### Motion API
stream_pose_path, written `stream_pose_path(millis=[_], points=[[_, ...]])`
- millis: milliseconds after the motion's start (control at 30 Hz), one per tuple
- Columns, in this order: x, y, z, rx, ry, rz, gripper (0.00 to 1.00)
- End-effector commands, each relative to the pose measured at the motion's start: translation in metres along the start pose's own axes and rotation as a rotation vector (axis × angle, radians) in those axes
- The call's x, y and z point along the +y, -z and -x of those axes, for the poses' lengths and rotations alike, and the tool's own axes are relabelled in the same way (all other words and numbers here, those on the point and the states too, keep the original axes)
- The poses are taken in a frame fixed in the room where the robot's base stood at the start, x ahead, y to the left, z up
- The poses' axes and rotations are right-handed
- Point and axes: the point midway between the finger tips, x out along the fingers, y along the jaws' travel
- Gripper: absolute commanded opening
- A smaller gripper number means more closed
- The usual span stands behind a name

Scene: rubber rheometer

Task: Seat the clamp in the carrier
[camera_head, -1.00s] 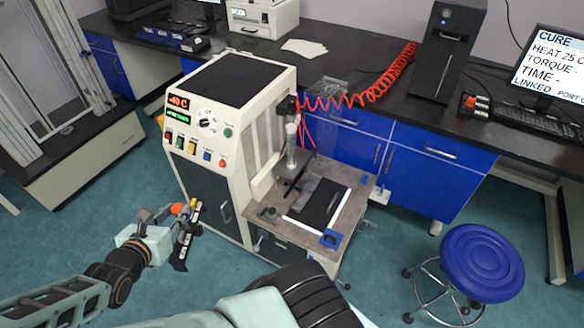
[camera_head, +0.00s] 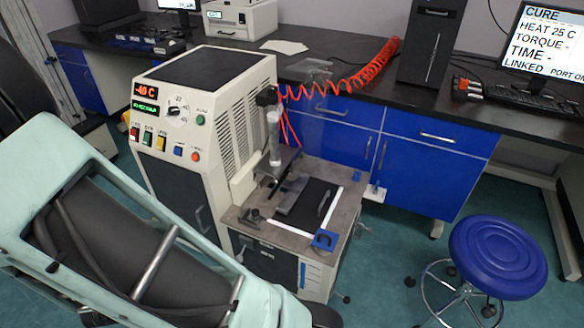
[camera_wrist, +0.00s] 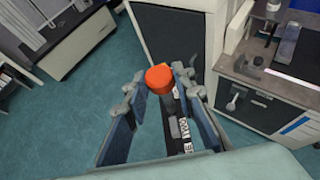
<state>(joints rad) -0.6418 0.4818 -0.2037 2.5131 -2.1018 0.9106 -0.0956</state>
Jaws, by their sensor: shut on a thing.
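My gripper (camera_wrist: 160,84) is shut on a dark part with an orange-red knob (camera_wrist: 159,78) and white lettered labels, which I take to be the clamp. The gripper and clamp are out of the head view, where my pale green arm link fills the left foreground. I cannot tell for sure which part is the carrier. The rheometer (camera_head: 208,75) has a grey worktable (camera_head: 345,192) with a dark mat, a grey metal block (camera_head: 290,197) and a clear upright cylinder (camera_head: 274,137) above it.
A blue stool (camera_head: 497,255) stands at the right. A red coiled hose (camera_head: 365,75) runs from the machine to the back bench. Blue cabinets (camera_head: 435,175) stand behind the worktable. A blue corner piece (camera_head: 325,240) sits on the table's front corner. Green floor is open around the stool.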

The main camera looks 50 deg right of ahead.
Motion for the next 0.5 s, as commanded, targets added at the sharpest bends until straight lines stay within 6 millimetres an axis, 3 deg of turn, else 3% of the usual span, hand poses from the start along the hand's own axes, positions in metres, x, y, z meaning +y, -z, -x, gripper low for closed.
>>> stream_pose_path(millis=[100,500], points=[[0.002,0.001,-0.011,-0.007,-0.045,0.014,0.00],[0.009,-0.024,-0.015,-0.008,-0.168,0.088,0.00]])
